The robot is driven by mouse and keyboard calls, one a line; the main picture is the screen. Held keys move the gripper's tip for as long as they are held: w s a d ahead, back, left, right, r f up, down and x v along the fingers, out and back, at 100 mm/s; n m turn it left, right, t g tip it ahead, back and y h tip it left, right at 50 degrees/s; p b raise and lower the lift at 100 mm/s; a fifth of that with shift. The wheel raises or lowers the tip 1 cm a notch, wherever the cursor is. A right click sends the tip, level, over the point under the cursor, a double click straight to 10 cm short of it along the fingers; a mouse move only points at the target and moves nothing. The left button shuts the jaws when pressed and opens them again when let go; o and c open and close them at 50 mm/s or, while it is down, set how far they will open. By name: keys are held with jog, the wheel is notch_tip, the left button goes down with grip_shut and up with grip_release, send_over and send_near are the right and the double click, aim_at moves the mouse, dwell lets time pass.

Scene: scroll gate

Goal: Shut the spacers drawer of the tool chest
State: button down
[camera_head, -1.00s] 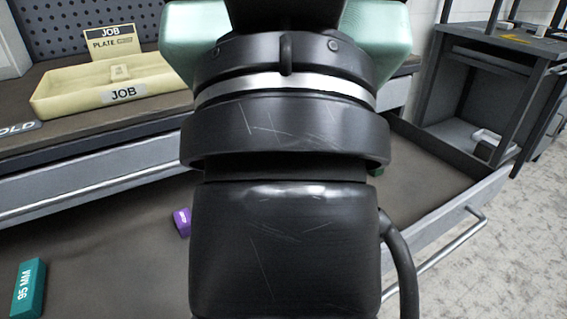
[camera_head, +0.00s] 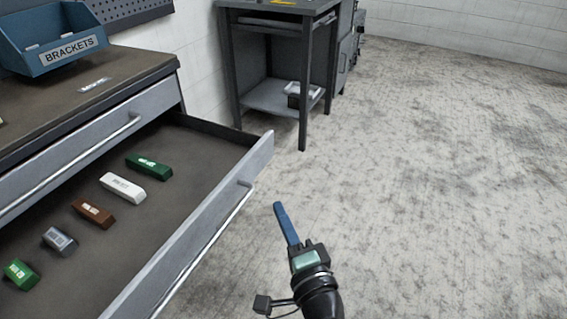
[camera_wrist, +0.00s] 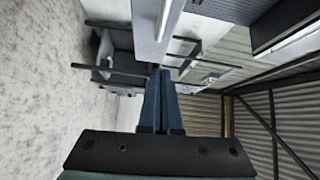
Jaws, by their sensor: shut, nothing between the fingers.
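The open drawer (camera_head: 262,148) juts out from the tool chest (camera_head: 165,72), with a long bar handle (camera_head: 215,237) along its grey front. Inside lie several labelled blocks, among them a green one (camera_head: 148,166), a white one (camera_head: 122,188) and a brown one (camera_head: 93,213). I cannot read a spacers label on the drawer front. My gripper (camera_head: 280,208) is outside the drawer, to the right of its front, apart from the handle. Its blue fingers are shut and empty; they also show together in the wrist view (camera_wrist: 160,85).
A blue bin labelled BRACKETS (camera_head: 55,45) stands on the chest top. A shut drawer front with a handle (camera_head: 90,152) is above the open drawer. A dark grey workbench (camera_head: 276,22) stands at the back. The floor to the right is clear.

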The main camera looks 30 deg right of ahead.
jog(key=s+d+f+m, duration=0.1)
jog(key=f, duration=0.1)
send_near(253, 169)
jog(key=w+d, duration=0.3)
jog(key=shift+w+a+r, duration=0.1)
jog(key=shift+w+a, duration=0.7)
jog(key=shift+w, duration=0.1)
jog(key=shift+w+a, duration=0.35)
jog(key=shift+w, duration=0.15)
jog(key=shift+w, duration=0.1)
